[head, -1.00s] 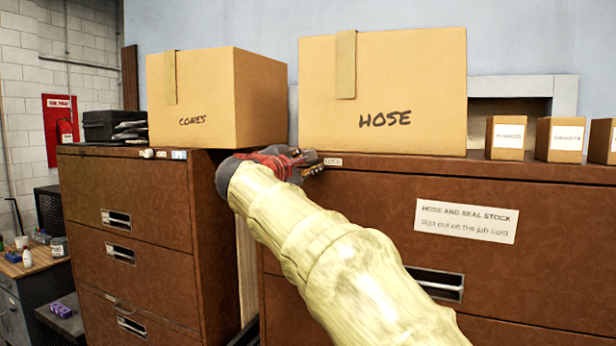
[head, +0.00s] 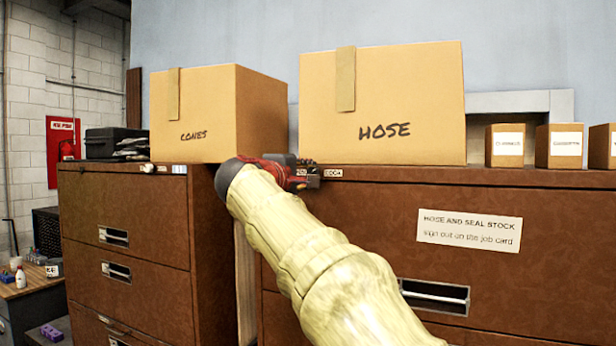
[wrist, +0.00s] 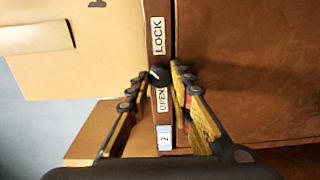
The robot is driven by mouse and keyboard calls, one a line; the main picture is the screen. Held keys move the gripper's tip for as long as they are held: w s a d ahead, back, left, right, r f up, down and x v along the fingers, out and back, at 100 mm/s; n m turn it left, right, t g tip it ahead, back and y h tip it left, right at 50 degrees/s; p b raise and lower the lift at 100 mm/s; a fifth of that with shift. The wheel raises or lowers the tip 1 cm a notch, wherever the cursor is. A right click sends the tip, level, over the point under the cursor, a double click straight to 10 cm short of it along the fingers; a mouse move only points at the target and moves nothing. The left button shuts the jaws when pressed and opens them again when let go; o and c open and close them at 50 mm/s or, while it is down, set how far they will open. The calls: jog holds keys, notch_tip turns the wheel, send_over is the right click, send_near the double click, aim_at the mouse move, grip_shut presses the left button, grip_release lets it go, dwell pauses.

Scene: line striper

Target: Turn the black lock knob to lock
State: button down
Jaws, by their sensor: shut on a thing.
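The black lock knob (wrist: 159,77) sits on the top rail of the brown cabinet, between a LOCK label (wrist: 157,36) and an OPEN label (wrist: 163,99) in the wrist view. Its short white mark points to the upper left there, off the line between the labels. My gripper (wrist: 159,74) is shut on the knob, one finger on each side. In the head view my gripper (head: 308,173) is at the rail's left end, beside the LOCK label (head: 333,173); the knob is hidden there behind the gripper.
The HOSE box (head: 385,100) stands on the cabinet just above my gripper. The CONES box (head: 215,115) stands on the left cabinet (head: 130,215). A narrow gap separates the cabinets. Small labelled boxes (head: 560,157) stand at the right.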

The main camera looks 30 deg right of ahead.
jog(key=shift+f, duration=0.1)
jog(key=c, duration=1.6)
grip_release()
jog(key=v, duration=1.2)
